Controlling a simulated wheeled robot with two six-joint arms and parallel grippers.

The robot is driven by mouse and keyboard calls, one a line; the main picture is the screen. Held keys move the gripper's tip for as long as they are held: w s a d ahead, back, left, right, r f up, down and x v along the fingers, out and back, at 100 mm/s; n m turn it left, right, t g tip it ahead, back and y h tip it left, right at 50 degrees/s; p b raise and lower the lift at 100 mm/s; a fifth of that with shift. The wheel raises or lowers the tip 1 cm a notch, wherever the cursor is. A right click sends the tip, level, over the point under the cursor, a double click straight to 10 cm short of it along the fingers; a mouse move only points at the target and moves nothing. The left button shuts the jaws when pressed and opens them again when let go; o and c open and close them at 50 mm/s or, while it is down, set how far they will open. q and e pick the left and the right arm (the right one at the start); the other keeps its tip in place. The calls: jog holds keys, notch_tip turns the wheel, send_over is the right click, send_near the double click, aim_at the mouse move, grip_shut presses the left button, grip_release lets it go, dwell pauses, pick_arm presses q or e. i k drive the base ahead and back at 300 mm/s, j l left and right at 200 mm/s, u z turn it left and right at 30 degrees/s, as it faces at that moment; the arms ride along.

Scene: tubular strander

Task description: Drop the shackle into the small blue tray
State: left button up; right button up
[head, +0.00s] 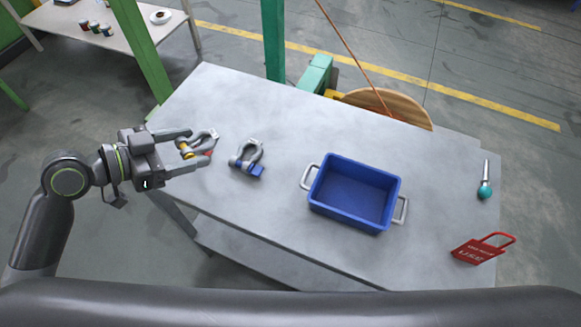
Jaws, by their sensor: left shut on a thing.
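My left gripper (199,146) is at the left end of the table, its two fingers on either side of a grey shackle (204,139) with a yellow part and a bit of red. It is shut on this shackle. The small blue tray (321,193) stands to the right on the table, well apart from the gripper. It is empty and has a grey handle at each end. My right gripper is not in view.
A second grey shackle (249,155) with a blue part lies on the table (290,125) between the gripper and the tray. A red tag (478,250) and a teal-ended tool (485,190) lie at the right. The table's far middle is clear.

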aim_at(345, 195)
jog(key=k+l+u, duration=0.15)
jog(key=k+l, duration=0.8)
jog(key=i+l, duration=0.15)
jog(key=l, duration=0.25)
jog(key=i+l, duration=0.15)
jog(key=l, duration=0.3)
jog(key=i+l+u, duration=0.1)
jog(key=l, duration=0.3)
